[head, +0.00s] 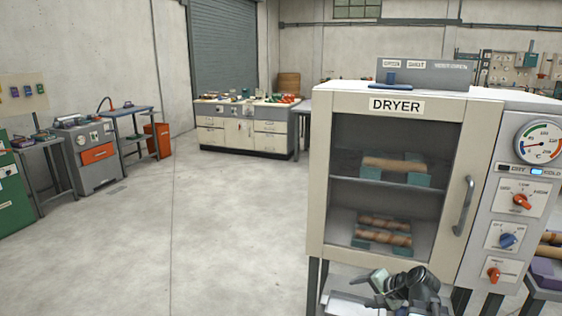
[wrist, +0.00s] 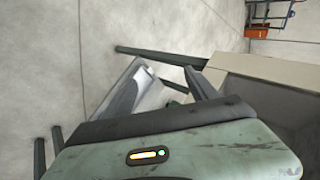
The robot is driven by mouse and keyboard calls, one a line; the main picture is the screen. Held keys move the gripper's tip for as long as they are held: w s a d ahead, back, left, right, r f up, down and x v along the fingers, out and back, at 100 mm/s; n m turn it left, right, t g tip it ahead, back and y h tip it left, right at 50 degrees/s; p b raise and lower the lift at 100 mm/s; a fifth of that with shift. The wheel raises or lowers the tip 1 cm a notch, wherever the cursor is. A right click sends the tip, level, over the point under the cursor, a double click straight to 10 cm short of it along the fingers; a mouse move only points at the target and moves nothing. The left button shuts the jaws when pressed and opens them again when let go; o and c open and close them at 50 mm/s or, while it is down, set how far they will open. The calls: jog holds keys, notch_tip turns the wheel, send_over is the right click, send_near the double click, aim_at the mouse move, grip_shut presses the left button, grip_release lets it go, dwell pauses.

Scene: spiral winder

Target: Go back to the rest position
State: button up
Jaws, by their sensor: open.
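My gripper (head: 392,284) is low in front of the dryer, at the bottom of the head view, with dark joints and a greenish part. It is open, and I see nothing held in it. The dryer (head: 320,150) is a cream cabinet with a glass door that looks shut and a grey handle (head: 463,206) at the right. Behind the glass, a tan roll (head: 397,164) lies on the upper shelf, and darker rolls (head: 384,238) lie below on teal holders.
The dryer's control panel (head: 519,190) has a gauge and knobs. A purple holder with rolls (head: 550,265) stands at the right edge. A cream workbench (head: 240,132) is at the back, and machines (head: 90,155) line the left. The floor (head: 220,220) left of the dryer is clear.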

jog(key=s+a+f+n+g+h, duration=0.2)
jog(key=s+a+f+n+g, duration=0.1)
jog(key=s+a+n+g, duration=0.25)
jog(key=s+a+f+n+g+h, duration=0.2)
jog(key=s+a+f+n+h, duration=0.15)
jog(key=s+a+n, duration=0.35)
notch_tip(320, 180, up, 12)
jog(key=w+m+p, duration=0.1)
jog(key=m+p, duration=0.1)
jog(key=p, duration=1)
jog(key=shift+w+r+m+y+p, duration=0.2)
jog(key=shift+w+m+y+p, duration=0.15)
jog(key=shift+y, duration=0.1)
jog(key=shift+d, duration=0.2)
